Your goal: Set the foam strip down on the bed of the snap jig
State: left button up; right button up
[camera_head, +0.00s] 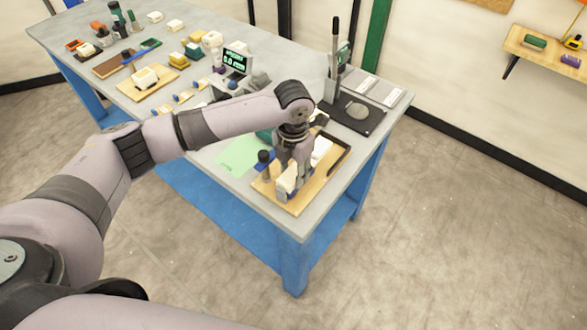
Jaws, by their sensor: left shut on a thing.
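My left gripper (288,176) points down over a wooden board at the near right end of the table. I take this board to be the snap jig (296,208), but cannot be sure. The gripper is shut on a pale piece, probably the foam strip (284,187), which is small and partly hidden by the fingers. I cannot tell whether it touches the board. A white block (321,150) lies on the board just right of the gripper, and a dark knob (264,157) stands to its left. My right gripper is out of view.
A green sheet (237,157) lies left of the board. A black plate with an upright lever (352,114) stands behind it. A small display (235,62) and several blocks and trays fill the far table. The table's front edge is close to the board.

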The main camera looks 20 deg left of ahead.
pick_arm(q)
jog(key=shift+f, duration=0.15)
jog(key=o, duration=1.2)
